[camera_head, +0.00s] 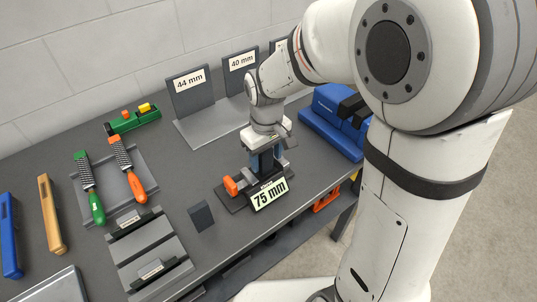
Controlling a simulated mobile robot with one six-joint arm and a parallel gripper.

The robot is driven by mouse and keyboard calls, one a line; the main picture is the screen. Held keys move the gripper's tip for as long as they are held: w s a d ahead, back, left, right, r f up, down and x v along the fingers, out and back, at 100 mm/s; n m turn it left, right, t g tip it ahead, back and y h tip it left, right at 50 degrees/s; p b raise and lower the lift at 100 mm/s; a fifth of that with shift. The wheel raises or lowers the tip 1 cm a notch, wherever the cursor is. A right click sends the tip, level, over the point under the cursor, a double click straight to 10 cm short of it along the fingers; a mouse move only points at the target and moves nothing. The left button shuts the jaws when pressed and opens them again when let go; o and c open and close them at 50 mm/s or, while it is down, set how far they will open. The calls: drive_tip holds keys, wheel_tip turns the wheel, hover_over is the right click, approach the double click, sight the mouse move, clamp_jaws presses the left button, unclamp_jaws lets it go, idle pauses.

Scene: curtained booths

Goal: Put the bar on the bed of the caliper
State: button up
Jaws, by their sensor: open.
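The caliper (231,197) is a dark device on the bench with an orange knob at its left and a sign reading "75 mm" on its front. My gripper (267,155) is right above the caliper, pointing down and open. My gripper and wrist hide much of the bed.
A small dark block (201,216) stands left of the caliper. Bins marked "44 mm" (189,83) and "40 mm" (240,62) stand behind. A blue vise (333,122) is at the right. A tray (108,183) holding rasps lies left. The bench edge is near.

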wheel_tip(320, 180, up, 12)
drive_tip(key=s+d+f+m+t, duration=0.2)
drive_tip(key=s+d+m, duration=0.4)
drive_tip(key=s+d, duration=0.6)
drive_tip(key=shift+s+d+f+m+t, duration=0.2)
drive_tip(key=shift+d+f+m+t, duration=0.2)
drive_tip(key=shift+f, duration=0.05)
